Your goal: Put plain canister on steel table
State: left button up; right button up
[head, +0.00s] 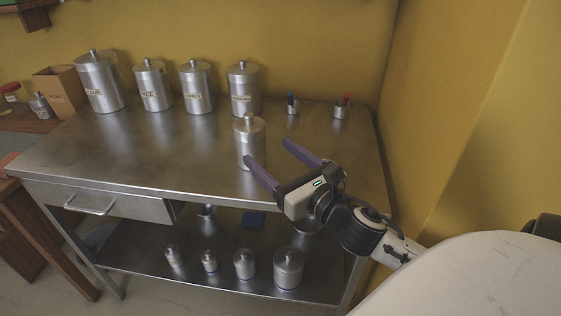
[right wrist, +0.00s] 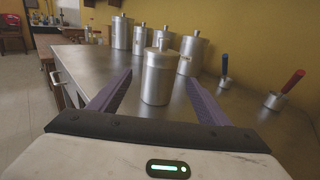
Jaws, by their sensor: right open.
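The plain canister (head: 250,143), a steel cylinder with a knobbed lid and no label, stands upright on the steel table (head: 190,150), near the middle right of its top. It also shows in the right wrist view (right wrist: 159,76), between and beyond the two purple fingers. My right gripper (head: 265,161) is open and empty, with its fingers pointing at the canister from the front right. A gap seems to lie between the fingers and the canister. My left gripper is not in view.
Several labelled canisters (head: 196,87) stand along the back of the table. Two small cups (head: 340,110) with a blue and a red handle stand at the back right. Smaller canisters (head: 244,264) stand on the lower shelf (head: 150,268). The front left of the tabletop is clear.

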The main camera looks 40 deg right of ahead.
jog(key=shift+s+a, duration=0.1)
jog(key=shift+s, duration=1.1)
